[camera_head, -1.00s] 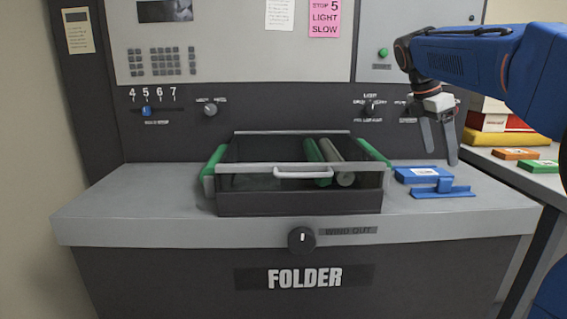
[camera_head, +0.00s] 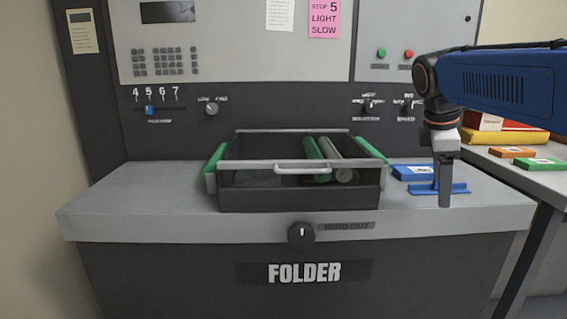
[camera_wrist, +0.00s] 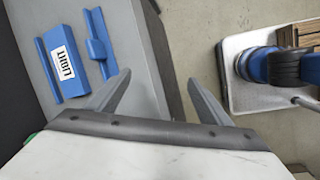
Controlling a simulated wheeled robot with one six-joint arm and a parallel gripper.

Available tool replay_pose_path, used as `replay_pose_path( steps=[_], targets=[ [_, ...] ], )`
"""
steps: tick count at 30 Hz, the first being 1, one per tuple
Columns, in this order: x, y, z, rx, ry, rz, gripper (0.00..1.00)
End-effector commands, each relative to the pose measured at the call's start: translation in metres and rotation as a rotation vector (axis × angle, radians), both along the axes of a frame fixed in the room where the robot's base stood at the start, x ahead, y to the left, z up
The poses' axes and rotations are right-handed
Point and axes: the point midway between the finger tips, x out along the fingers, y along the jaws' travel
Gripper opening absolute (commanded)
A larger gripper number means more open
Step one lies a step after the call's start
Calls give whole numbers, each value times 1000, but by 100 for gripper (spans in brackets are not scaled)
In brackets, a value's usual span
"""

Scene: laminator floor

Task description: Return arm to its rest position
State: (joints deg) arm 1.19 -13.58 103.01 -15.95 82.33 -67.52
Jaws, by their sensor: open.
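My blue arm (camera_head: 500,82) reaches in from the right in the head view. My gripper (camera_head: 445,190) points down above the right end of the grey counter, seen edge-on, with one finger hiding the other. In the wrist view my gripper (camera_wrist: 158,88) has its two fingers spread apart with nothing between them. A blue box with a white label (camera_wrist: 62,64) and a blue bracket-like piece (camera_wrist: 97,45) lie on the counter to the left of the fingers. In the head view the blue box (camera_head: 410,172) is behind the gripper, and the blue piece (camera_head: 425,189) is partly hidden by it.
A dark tray with a clear top (camera_head: 300,196) holding rollers sits mid-counter on the folder machine (camera_head: 130,205). A side table (camera_head: 540,177) at the right holds an orange box (camera_head: 511,152), a green box (camera_head: 542,164) and stacked red and yellow packs (camera_head: 500,135). The counter's left is clear.

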Motion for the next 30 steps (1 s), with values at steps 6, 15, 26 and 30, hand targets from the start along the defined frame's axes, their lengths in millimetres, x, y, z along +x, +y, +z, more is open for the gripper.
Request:
replay_pose_path(
  steps=[6, 15, 26, 30],
  targets=[
    [-62, 22, -46, 123, -140, -253, 73],
    [-139, 51, -122, 324, -295, -634, 73],
    [-204, 75, -205, 535, -393, -1021, 73],
    [-211, 77, -215, 562, -403, -1072, 73]
  ],
)
